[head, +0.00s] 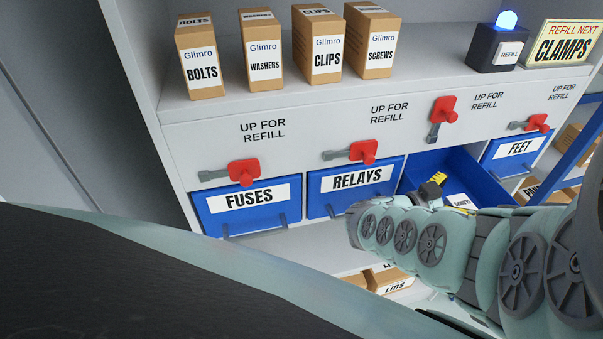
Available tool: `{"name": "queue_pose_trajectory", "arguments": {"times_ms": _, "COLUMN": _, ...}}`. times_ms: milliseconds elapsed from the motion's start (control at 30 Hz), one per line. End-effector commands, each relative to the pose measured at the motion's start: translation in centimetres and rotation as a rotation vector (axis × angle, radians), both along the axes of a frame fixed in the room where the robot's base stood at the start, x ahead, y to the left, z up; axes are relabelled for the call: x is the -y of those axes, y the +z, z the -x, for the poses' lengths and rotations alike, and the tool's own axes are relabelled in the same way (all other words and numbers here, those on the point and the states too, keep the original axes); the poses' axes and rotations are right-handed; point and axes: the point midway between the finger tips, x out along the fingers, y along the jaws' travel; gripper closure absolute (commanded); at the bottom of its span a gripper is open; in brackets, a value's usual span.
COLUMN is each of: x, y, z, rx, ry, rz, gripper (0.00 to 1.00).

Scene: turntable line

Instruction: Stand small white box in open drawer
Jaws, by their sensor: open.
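The open drawer (485,172) is blue and pulled out between the RELAYS and FEET drawers. A small white box face with dark print (459,201) shows inside it, low and partly hidden by my arm; I cannot tell whether the box is upright or lying. My gripper (436,184) is at the drawer's left front part, close to the box. It is open, mostly hidden behind my arm, with dark and yellow parts showing. I cannot tell whether it touches the box.
Closed drawers FUSES (248,203), RELAYS (357,181) and FEET (518,148) have red-handled latches above. The open drawer's red latch (443,110) is turned up. Several brown boxes, a blue-lit REFILL unit (497,48) and a CLAMPS sign (563,43) stand on the top shelf.

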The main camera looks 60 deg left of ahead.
Motion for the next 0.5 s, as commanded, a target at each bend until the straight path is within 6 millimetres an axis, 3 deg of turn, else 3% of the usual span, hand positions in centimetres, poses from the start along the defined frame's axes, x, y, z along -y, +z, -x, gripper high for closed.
{"name": "queue_pose_trajectory", "arguments": {"times_ms": 333, "x": -0.2, "y": 1.6, "z": 0.3, "rx": -0.002, "ry": 0.004, "rz": 0.0, "gripper": 0.13}}
{"name": "queue_pose_trajectory", "arguments": {"times_ms": 500, "x": -1.3, "y": 0.7, "z": 3.9, "rx": -0.01, "ry": 0.003, "rz": 0.001, "gripper": 0.13}}
